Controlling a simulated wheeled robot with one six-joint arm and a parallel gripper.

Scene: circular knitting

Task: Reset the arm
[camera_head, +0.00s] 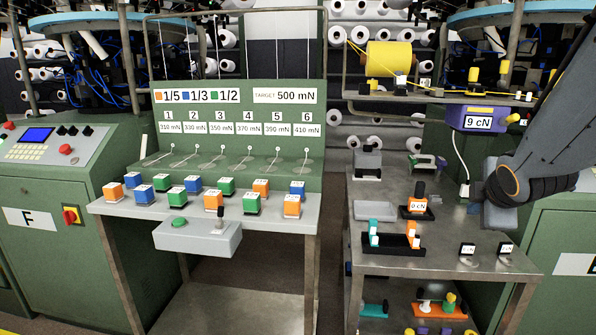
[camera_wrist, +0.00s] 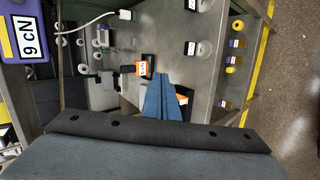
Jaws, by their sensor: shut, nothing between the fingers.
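My arm (camera_head: 545,135) reaches in from the right edge in the head view, bent down over the right side of the right-hand metal table (camera_head: 410,255). Its dark wrist hangs above the table surface, in front of a green machine body. In the wrist view my gripper (camera_wrist: 164,78) shows as two blue-grey fingers lying together, with nothing between them. The fingers point over the table, close in the picture to an orange block labelled cN (camera_wrist: 144,69). Another orange piece (camera_wrist: 182,98) is partly hidden behind the fingers. I cannot make out the fingertips in the head view.
A purple 9 cN gauge box (camera_head: 478,119) stands just left of my arm. The right table holds a black tray (camera_head: 390,243) with orange and teal pieces, a grey tray (camera_head: 374,210) and small labelled weights (camera_head: 467,249). A left table (camera_head: 205,218) holds several coloured cubes.

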